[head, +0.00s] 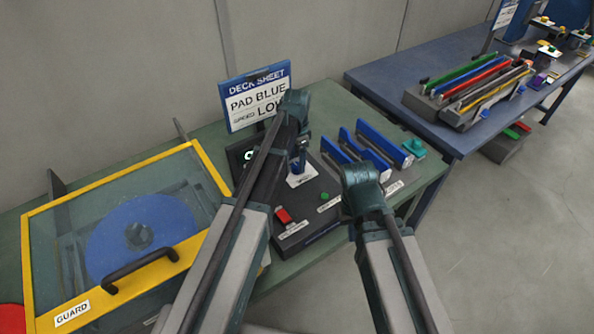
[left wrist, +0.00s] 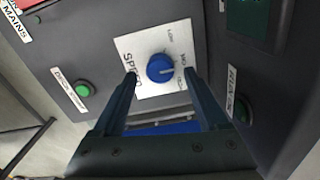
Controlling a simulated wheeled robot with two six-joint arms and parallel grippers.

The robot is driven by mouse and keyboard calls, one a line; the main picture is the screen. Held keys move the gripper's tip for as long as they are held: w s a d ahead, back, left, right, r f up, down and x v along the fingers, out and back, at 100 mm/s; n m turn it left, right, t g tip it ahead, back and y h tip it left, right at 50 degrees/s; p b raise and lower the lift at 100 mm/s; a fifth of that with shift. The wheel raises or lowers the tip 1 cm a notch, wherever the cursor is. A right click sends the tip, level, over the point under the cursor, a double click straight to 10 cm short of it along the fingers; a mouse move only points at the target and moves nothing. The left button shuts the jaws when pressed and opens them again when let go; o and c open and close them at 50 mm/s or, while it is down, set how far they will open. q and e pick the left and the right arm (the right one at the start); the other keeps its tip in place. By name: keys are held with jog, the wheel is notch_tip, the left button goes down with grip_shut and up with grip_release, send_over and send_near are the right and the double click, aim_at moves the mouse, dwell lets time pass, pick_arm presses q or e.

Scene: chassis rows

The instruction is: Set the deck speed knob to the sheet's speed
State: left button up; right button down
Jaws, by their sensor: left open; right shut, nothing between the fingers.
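The deck sheet (head: 256,95) stands at the back of the green bench and reads PAD BLUE and SPEED LOW. The blue speed knob (left wrist: 160,68) sits on a white plate (left wrist: 138,47) marked SPEED. Its white pointer mark is toward the right side of the picture, away from the LOW print at the top; the small print there is hard to read. My left gripper (left wrist: 161,80) is open, its fingers apart on either side of the knob. In the head view the left gripper (head: 299,165) is over the dark control panel. My right gripper is hidden behind its arm.
A yellow-framed guard (head: 100,188) covers a blue disc at left. The panel (head: 312,222) has a red switch (head: 283,215) and a green button (head: 324,196). Blue pads (head: 378,143) stand in a rack right of the panel. A blue table (head: 395,78) with tools stands further right.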

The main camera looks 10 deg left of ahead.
pick_arm(q)
notch_tip(320, 180, down, 2)
jog(key=shift+b, duration=0.55)
jog(key=shift+c, duration=0.3)
grip_shut()
